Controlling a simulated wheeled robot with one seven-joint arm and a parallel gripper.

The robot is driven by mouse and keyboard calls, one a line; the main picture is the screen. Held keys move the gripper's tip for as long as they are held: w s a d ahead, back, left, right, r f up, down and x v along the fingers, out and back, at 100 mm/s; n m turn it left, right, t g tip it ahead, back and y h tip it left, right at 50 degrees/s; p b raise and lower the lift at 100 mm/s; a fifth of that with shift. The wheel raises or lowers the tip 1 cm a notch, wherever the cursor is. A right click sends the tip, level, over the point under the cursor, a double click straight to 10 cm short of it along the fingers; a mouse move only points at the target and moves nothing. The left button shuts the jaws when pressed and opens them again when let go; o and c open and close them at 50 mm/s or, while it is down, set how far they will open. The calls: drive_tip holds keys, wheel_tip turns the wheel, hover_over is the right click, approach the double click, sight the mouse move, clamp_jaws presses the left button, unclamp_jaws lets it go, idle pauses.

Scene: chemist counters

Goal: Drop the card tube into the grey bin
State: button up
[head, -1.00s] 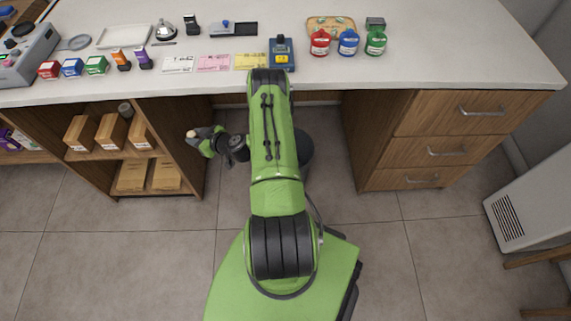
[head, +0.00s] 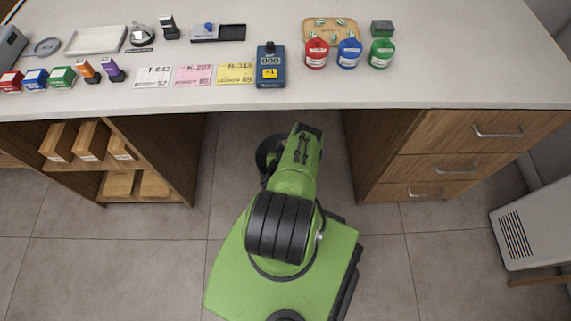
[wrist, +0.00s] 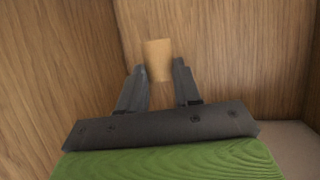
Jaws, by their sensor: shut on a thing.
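The card tube (wrist: 158,60) is a short, plain tan cylinder. In the wrist view it stands between the two dark fingers of my gripper (wrist: 160,85), which is shut on it. Wooden panels fill the view behind it. In the head view my gripper and the tube are hidden behind my green arm, in or near the open space under the counter. I cannot make out the grey bin for certain in either view.
The white counter (head: 420,90) spans the top of the head view. Below it are open shelves with boxes (head: 90,140) at left and drawers (head: 470,150) at right, with a gap between. A white heater-like unit (head: 530,225) stands far right. Tiled floor (head: 110,265) is clear.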

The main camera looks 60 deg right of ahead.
wheel_tip(320, 180, down, 6)
drive_tip(key=b, duration=0.5)
drive_tip(key=shift+a+r, duration=0.1)
drive_tip(key=shift+r, duration=0.05)
drive_tip(key=o, duration=1.1)
